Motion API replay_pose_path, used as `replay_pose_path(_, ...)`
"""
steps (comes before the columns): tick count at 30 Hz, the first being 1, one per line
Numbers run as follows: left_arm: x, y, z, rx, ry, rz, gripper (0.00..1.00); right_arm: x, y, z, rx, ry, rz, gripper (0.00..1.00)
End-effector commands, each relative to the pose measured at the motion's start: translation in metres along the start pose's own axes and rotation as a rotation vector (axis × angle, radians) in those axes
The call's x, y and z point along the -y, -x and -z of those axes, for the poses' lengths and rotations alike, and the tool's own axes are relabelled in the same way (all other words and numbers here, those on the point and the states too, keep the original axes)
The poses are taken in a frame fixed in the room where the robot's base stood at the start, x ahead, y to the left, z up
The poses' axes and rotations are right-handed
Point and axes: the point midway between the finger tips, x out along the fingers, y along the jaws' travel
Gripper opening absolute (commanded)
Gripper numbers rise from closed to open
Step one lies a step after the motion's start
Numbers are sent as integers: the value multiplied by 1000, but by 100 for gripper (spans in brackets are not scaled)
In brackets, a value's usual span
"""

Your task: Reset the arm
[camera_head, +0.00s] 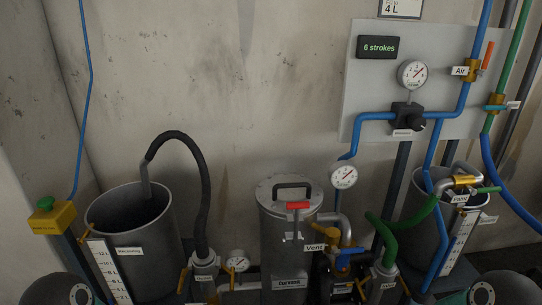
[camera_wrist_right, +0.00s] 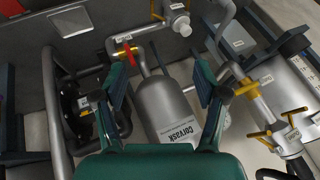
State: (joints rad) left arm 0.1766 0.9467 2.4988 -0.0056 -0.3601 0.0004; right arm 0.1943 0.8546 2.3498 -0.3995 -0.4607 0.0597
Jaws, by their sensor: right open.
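My right gripper (camera_wrist_right: 161,78) shows in the right wrist view, its two green-and-dark fingers spread wide with nothing between the tips. A grey vessel labelled Corvask (camera_wrist_right: 167,106) lies beyond and between the fingers; I cannot tell the distance, and no contact shows. Neither gripper's fingers show in the head view. Dark round joints at its bottom left and bottom right look like parts of my arms. My left gripper is not in view.
In the head view, the Corvask vessel (camera_head: 287,238) stands at centre among pipes and valves. An open grey drum (camera_head: 145,238) with a black hose is left, another drum (camera_head: 412,232) right. A gauge panel (camera_head: 364,80) is on the wall. The upper left wall is mostly clear.

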Motion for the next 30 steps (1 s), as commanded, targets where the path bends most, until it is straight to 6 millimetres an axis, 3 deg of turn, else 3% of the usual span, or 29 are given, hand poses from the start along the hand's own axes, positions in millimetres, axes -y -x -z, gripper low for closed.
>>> replay_pose_path(1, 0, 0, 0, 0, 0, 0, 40, 5, -4, -29, 71, -46, -5, 72)
replay_pose_path(3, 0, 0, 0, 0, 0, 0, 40, 8, -5, -62, 153, -109, -22, 72)
replay_pose_path(6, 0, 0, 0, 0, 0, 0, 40, 9, 1, -105, 261, -209, -62, 72)
replay_pose_path(9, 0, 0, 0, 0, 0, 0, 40, 8, 13, -131, 336, -310, -117, 72)
replay_pose_path(20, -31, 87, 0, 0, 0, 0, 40, 42, 88, -91, 335, -304, -118, 72)
replay_pose_path(27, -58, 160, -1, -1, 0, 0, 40, 72, 152, -59, 334, -304, -118, 72)
replay_pose_path(30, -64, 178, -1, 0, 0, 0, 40, 79, 169, -51, 334, -304, -118, 72)
